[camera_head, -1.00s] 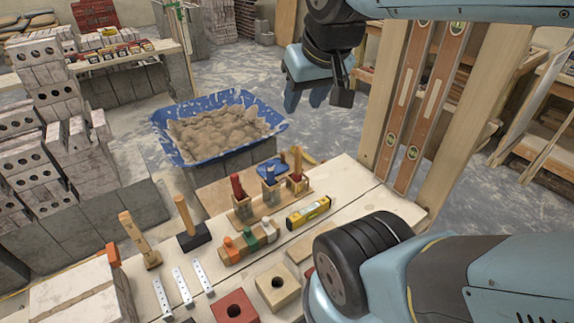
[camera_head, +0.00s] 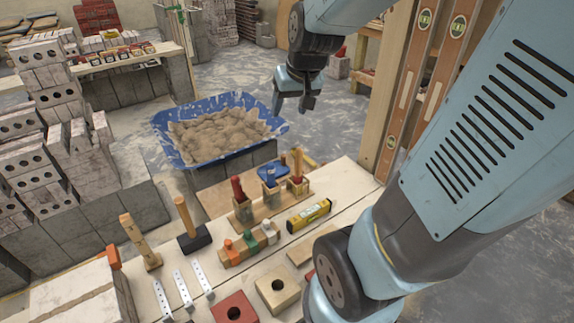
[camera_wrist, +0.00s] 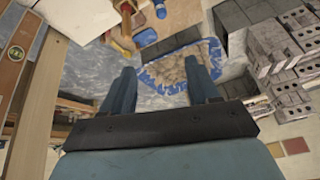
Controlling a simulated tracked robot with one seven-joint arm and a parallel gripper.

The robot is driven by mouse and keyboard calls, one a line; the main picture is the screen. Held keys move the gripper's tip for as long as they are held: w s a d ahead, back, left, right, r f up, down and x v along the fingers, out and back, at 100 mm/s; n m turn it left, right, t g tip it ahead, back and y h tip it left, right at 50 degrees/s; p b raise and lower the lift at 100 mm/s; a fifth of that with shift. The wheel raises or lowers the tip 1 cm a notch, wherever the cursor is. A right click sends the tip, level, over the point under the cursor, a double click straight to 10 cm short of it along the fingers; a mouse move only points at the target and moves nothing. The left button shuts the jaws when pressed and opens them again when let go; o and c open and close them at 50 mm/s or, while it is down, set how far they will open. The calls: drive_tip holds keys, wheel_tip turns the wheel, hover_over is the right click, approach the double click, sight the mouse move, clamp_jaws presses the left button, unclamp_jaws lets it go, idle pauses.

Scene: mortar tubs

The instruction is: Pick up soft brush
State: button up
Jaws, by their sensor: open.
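I cannot tell for certain which item is the soft brush. A wooden rack (camera_head: 272,213) on the bench holds several upright tools in small boxes: one with a red handle (camera_head: 237,188), one with a grey-blue top (camera_head: 270,178), and one with a wooden handle (camera_head: 297,160) above red. Their lower ends are hidden. My gripper (camera_head: 291,106) is open and empty in the air, behind and above the rack, right of the blue tub. In the wrist view its two fingers (camera_wrist: 163,82) are spread with nothing between them.
A blue tub (camera_head: 165,150) of sandy mortar stands behind the bench. Brick stacks (camera_head: 60,130) fill the left; a wooden post (camera_head: 395,85) with levels stands right.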

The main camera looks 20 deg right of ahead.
drive_tip(key=w+d+f+m, duration=0.1)
drive_tip(key=w+d+f, duration=0.3)
drive_tip(key=w+f, duration=0.3)
drive_tip(key=g+h, duration=0.1)
drive_tip(key=h, duration=0.1)
approach(298, 156)
drive_tip(key=shift+m, duration=0.4)
drive_tip(key=x, duration=0.4)
drive_tip(key=w+d+x, duration=0.1)
drive_tip(key=x, duration=0.2)
drive_tip(key=shift+d+r, duration=0.1)
drive_tip(key=shift+r, duration=0.15)
drive_tip(key=shift+a+x, duration=0.1)
drive_tip(key=shift+x, duration=0.8)
drive_tip(key=shift+a+x, duration=0.15)
drive_tip(key=shift+x, duration=1.8)
drive_tip(key=shift+c, duration=0.3)
drive_tip(key=c, duration=1)
drive_tip(key=shift+r, duration=0.15)
